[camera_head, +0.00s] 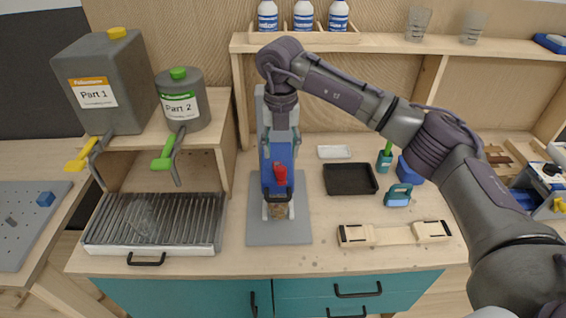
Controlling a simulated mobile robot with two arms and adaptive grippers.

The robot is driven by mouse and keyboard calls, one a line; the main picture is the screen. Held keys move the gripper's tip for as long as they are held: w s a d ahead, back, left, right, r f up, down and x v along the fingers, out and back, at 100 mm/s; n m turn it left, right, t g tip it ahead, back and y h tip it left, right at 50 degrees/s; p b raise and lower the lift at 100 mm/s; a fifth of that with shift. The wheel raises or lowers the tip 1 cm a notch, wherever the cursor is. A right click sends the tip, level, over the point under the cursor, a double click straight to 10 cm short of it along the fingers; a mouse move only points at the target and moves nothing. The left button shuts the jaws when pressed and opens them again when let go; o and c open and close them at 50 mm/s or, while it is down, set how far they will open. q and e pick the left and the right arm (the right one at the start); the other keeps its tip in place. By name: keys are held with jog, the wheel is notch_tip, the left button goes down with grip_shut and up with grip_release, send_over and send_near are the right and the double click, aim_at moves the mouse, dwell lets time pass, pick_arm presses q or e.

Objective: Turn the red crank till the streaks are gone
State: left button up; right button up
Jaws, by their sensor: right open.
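The red crank (281,173) is on the front of a blue mixer head (268,155), which sits on a grey stand (258,232) in the middle of the bench. A small cup (278,211) with brownish contents stands under the head; streaks in it are too small to make out. My right arm comes in from the right and bends down over the mixer. My right gripper (281,148) is open and points down just above the crank, in front of the blue head; I cannot tell whether it touches the crank. My left gripper is out of view.
A drip grate (100,222) lies left, below the Part 1 (108,65) and Part 2 (197,88) containers. A shelf with bottles (304,18) runs behind.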

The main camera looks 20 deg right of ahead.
aim_at(282, 169)
notch_tip(282, 169, down, 6)
jog(key=shift+r+p, duration=0.1)
jog(key=shift+p, duration=1.1)
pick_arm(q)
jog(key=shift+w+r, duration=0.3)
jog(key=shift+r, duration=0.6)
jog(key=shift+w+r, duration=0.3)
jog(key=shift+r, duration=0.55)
pick_arm(e)
jog(key=shift+f, duration=0.8)
grip_shut()
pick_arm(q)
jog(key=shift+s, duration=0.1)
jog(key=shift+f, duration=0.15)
